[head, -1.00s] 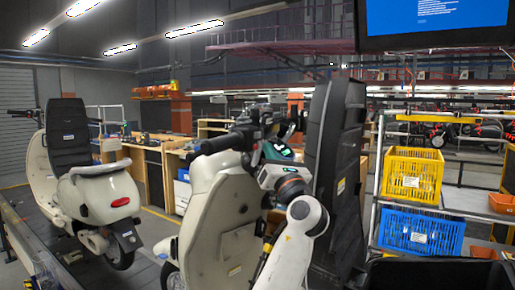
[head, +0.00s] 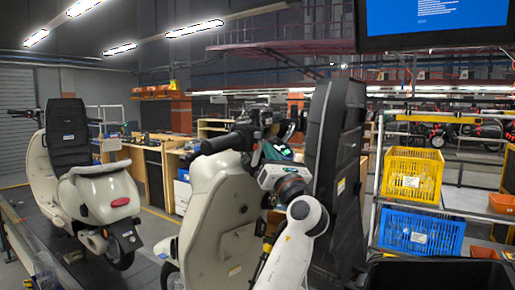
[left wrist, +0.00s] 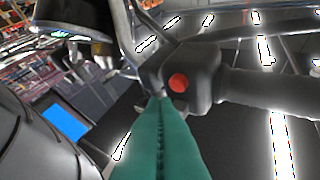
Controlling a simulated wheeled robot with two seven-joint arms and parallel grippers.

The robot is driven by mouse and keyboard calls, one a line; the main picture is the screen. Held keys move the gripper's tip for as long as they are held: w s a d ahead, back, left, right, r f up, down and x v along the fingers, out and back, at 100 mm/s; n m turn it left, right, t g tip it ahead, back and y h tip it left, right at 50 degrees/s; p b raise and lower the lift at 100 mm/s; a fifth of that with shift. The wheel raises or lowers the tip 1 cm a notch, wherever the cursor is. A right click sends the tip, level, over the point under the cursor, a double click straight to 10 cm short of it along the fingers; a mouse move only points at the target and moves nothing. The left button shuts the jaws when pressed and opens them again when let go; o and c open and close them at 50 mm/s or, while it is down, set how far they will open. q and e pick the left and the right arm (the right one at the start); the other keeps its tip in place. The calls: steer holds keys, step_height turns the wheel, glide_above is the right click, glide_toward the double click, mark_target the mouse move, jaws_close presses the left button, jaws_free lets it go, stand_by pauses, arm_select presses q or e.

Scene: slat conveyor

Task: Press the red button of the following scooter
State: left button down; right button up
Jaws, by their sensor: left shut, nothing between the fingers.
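A cream scooter (head: 215,215) with a black seat stands close in the middle of the head view. My left gripper (head: 274,152), teal at its fingers, is at its handlebar. In the left wrist view the red button (left wrist: 178,83) sits on the dark switch housing (left wrist: 205,72) beside a handlebar grip (left wrist: 270,90). The shut teal fingers (left wrist: 160,108) end just left of and below the button. I cannot tell whether they touch the housing. The button itself is hidden in the head view. My right gripper is not in view.
Another cream scooter (head: 100,195) stands at the left. At the right a rack holds a yellow crate (head: 412,175) and a blue crate (head: 420,232). A monitor (head: 433,20) hangs at the upper right. In the left wrist view a dark lever and stalk are close to the fingers.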

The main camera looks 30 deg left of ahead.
arm_select(q)
steer(key=shift+a, duration=0.1)
steer(key=shift+a+p, duration=0.4)
steer(key=shift+a+p, duration=0.35)
steer(key=shift+a, duration=0.05)
stand_by(0.5)
steer(key=shift+d, duration=0.85)
steer(key=shift+d+p, duration=0.1)
steer(key=shift+p, duration=0.2)
